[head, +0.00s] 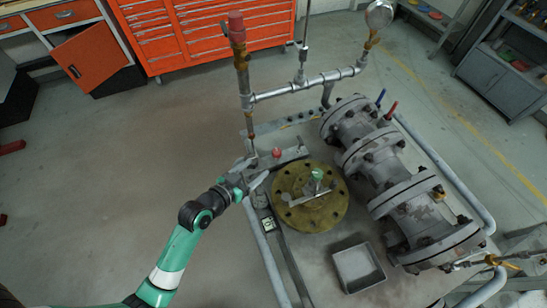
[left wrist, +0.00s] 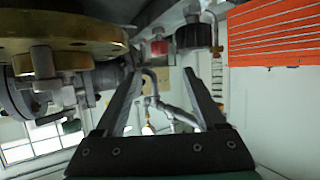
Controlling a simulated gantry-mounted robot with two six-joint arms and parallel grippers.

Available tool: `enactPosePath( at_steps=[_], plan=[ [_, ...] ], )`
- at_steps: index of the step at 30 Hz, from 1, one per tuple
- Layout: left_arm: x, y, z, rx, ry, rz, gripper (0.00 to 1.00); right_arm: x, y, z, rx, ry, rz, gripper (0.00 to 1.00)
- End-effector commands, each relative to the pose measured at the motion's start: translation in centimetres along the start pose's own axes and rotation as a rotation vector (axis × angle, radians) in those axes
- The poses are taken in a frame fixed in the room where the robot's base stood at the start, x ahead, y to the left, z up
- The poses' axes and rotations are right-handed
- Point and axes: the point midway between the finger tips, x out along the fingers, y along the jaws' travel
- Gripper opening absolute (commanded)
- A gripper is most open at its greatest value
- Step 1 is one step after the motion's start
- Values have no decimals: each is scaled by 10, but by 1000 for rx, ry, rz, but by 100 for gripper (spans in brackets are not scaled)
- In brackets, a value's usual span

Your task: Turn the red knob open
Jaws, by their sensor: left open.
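A small red knob (head: 277,153) stands at the left edge of the workbench, just beyond the brass-coloured flange. A red knob also shows in the left wrist view (left wrist: 158,46), beside a black round part (left wrist: 195,37), above and beyond the fingertips. My left gripper (head: 257,172) is at the bench's left edge, close to the red knob and apart from it. In the left wrist view its two fingers (left wrist: 163,82) are spread with nothing between them. My right gripper is in neither view.
The brass-coloured flange (head: 311,197) lies right of my gripper, with a grey tray (head: 358,267) nearer. A vertical pipe with a red top (head: 236,30) rises behind the knob. A large flanged pipe (head: 395,180) fills the bench's right side.

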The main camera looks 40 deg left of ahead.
Motion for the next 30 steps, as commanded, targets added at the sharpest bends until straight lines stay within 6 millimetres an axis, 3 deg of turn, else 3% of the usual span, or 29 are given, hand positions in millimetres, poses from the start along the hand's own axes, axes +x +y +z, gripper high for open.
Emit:
enactPosePath(
  at_steps=[7, 15, 21, 30],
  plan=[
    [16, 1, 1, 2, 2, 3, 72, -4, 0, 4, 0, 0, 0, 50],
    [75, 2, 3, 2, 1, 4, 72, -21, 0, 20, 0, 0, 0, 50],
    [108, 1, 2, 1, 0, 2, 72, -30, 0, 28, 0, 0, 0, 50],
    [116, 1, 0, 1, -1, 2, 72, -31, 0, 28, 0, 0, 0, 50]
  ],
)
